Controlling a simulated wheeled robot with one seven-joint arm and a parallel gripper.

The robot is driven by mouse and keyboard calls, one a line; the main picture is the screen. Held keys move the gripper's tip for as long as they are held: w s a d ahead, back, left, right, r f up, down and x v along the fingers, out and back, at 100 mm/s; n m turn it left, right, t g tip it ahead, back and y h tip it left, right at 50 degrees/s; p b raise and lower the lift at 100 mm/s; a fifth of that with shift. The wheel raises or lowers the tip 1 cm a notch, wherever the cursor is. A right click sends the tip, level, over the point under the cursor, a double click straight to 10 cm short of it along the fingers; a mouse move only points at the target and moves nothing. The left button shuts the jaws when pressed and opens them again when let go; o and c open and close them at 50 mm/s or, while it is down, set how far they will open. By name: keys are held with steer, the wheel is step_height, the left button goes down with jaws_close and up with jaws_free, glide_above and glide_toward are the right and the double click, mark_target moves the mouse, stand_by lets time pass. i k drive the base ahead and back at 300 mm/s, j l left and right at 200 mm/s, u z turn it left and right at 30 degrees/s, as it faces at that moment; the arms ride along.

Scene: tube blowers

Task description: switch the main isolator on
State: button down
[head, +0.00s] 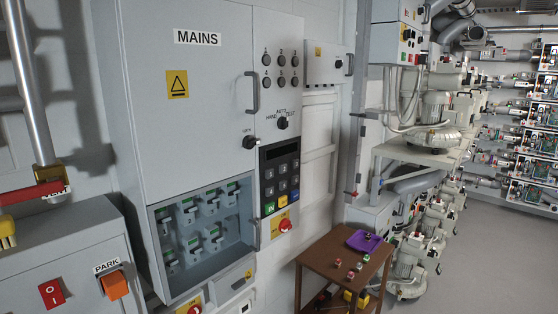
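A tall grey cabinet (205,75) labelled MAINS fills the left and middle of the head view. Two red rotary switches on yellow plates could be the main isolator: one (284,225) below the keypad, and another (192,309) cut off by the bottom edge. I cannot tell which is the main isolator, nor read either position. A small black knob (250,142) sits near the MAINS door's right edge, under a tiny label I cannot read surely. My gripper is not in view.
A selector marked HAND, AUTO, TEST (282,123) sits above a keypad (281,178). A recess (250,215) holds several small breakers. A PARK box (90,275) stands lower left. A brown table (338,258) with a purple tray (363,241) stands right. Grey floor (480,250) is open beyond.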

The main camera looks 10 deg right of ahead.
mark_target(285, 226)
steer(key=i+l+u, duration=0.15)
steer(key=u, duration=0.25)
steer(key=i+l+u, duration=0.2)
steer(key=u, duration=0.2)
steer(key=i+l+u, duration=0.2)
steer(key=u, duration=0.2)
